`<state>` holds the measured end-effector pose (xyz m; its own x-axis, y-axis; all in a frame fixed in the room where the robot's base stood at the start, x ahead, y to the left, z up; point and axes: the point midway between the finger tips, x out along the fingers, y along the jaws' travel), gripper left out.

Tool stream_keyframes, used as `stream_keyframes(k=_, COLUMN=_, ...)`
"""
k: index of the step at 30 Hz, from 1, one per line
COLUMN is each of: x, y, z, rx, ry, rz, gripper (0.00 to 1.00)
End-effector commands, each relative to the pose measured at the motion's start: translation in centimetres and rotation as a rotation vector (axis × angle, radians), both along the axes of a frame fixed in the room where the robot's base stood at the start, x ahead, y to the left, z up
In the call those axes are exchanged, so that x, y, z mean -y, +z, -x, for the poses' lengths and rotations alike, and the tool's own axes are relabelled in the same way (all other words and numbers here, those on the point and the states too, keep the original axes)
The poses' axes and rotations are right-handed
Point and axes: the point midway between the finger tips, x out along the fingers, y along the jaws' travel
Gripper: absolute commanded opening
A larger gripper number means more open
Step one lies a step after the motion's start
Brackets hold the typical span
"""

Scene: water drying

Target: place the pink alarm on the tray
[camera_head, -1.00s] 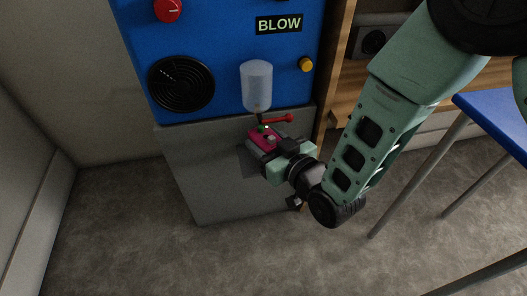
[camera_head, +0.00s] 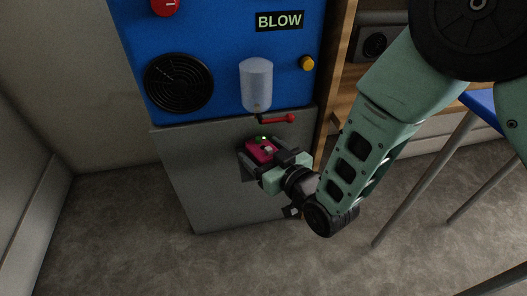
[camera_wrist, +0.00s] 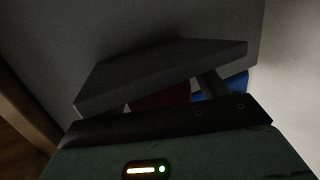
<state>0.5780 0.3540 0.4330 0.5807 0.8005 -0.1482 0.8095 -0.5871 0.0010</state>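The pink alarm (camera_head: 260,150) is a small magenta block with a green part on top. It sits between the fingers of my gripper (camera_head: 268,156), in front of the grey lower cabinet and just below the red lever. My gripper is shut on it. In the wrist view, a dark red patch of the alarm (camera_wrist: 163,97) shows between the dark finger parts; most of it is hidden there. I cannot make out a tray in either view.
A blue panel (camera_head: 215,35) with a BLOW label, a black round vent (camera_head: 179,83) and a clear cylinder (camera_head: 256,84) stands above the grey cabinet (camera_head: 195,180). A red lever (camera_head: 278,118) sticks out. A blue-topped table (camera_head: 480,103) is at right. The floor (camera_head: 120,240) is clear at lower left.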

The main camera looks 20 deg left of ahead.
Motion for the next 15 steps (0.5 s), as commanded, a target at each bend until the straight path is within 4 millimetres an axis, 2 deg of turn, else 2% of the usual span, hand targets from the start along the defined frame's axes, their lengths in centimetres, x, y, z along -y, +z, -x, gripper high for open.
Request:
stream_keyframes(k=7, x=0.0, y=0.5, z=0.0, rx=0.001, ry=0.000, rz=-0.001, gripper=0.72)
stream_keyframes(k=11, x=1.4, y=0.7, z=1.0, rx=-0.002, ry=0.000, rz=0.003, gripper=0.72)
stream_keyframes(k=15, x=3.7, y=1.3, z=2.7, rx=-0.004, ry=0.001, rz=0.005, gripper=0.72)
